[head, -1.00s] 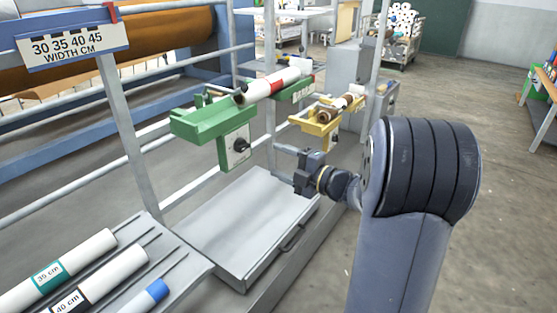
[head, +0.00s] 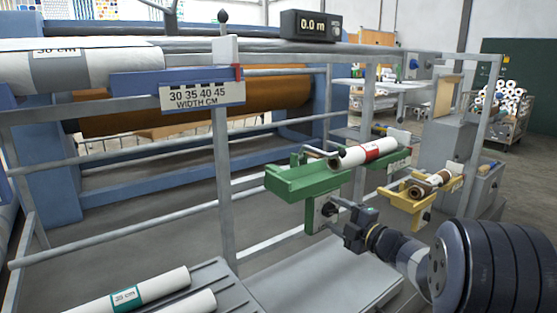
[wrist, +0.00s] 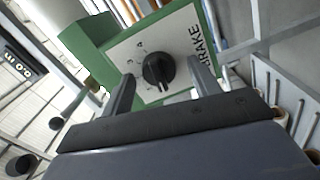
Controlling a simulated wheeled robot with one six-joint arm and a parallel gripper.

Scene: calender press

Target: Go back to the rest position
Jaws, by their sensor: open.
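My gripper (head: 342,212) is in front of the green cradle's brake plate, at the right of the middle in the head view. In the wrist view its two fingers (wrist: 160,88) stand apart, with a black brake knob (wrist: 158,70) showing between them. The knob sits on a white plate marked BRAKE (wrist: 140,50), fixed to the green cradle (wrist: 95,35). I cannot tell whether the fingers touch the knob. In the head view the green cradle (head: 300,182) holds a white roll with a red band (head: 365,153).
A yellow cradle (head: 408,200) with a brown-cored roll is close on the right. Grey rails and posts (head: 222,180) stand left of my arm. Labelled rolls (head: 125,295) lie on a rack at the lower left. A grey tray (head: 300,280) lies below. A counter (head: 311,25) reads 0.0 m.

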